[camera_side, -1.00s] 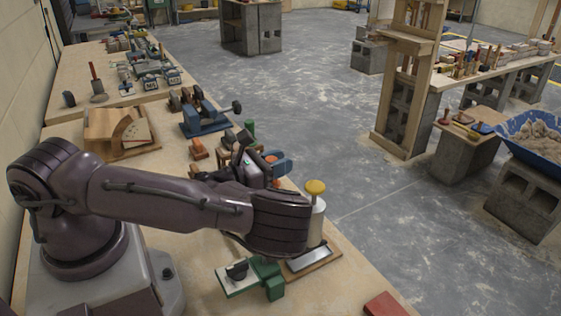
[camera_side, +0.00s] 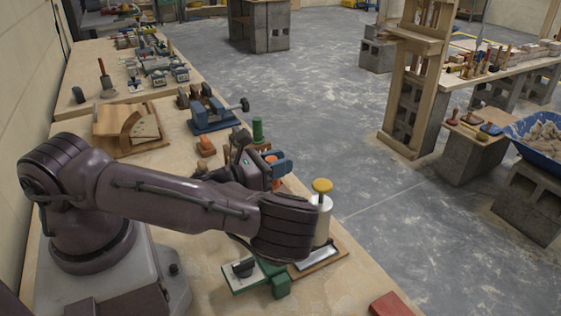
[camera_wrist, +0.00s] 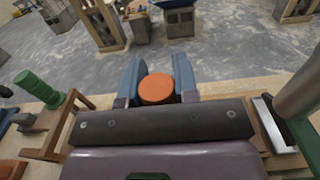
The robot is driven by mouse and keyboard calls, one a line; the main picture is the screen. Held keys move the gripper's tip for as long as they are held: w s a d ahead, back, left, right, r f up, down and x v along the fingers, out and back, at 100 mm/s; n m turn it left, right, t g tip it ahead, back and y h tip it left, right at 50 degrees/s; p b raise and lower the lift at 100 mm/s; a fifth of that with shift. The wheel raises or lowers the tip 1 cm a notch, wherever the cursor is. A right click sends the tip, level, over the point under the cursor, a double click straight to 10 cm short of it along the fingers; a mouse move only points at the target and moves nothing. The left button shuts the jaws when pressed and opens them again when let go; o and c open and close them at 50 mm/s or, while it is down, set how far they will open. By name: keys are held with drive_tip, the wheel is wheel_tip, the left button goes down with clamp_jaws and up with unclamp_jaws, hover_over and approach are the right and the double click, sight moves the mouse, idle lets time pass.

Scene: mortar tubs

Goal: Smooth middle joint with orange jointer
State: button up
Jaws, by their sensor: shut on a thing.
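My gripper (camera_wrist: 157,86) has two blue fingers on either side of a round orange handle top (camera_wrist: 157,89), which I take to be the orange jointer. The fingers are shut on it. In the side view the gripper (camera_side: 274,164) is beyond my forearm, with a bit of the orange handle (camera_side: 270,159) showing between the blue parts. The jointer's lower part is hidden in both views. A green-handled tool (camera_side: 258,130) stands nearby; it also shows at left in the wrist view (camera_wrist: 36,88), by a wooden rack. I cannot make out the middle joint.
A pale cylinder with a yellow knob (camera_side: 322,186) stands close right of my wrist, by a wooden board (camera_side: 325,259). A green clamp-like tool (camera_side: 278,278) lies in front. A blue vise (camera_side: 212,115) and wooden box (camera_side: 128,128) stand behind. Open floor lies beyond the bench edge.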

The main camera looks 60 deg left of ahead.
drive_tip(key=shift+s+f, duration=0.1)
drive_tip(key=shift+s, duration=0.55)
drive_tip(key=shift+s, duration=0.55)
drive_tip(key=shift+w, duration=0.1)
drive_tip(key=shift+w, duration=0.65)
drive_tip(key=shift+w, duration=0.15)
drive_tip(key=shift+w, duration=0.55)
drive_tip(key=shift+w+f, duration=0.1)
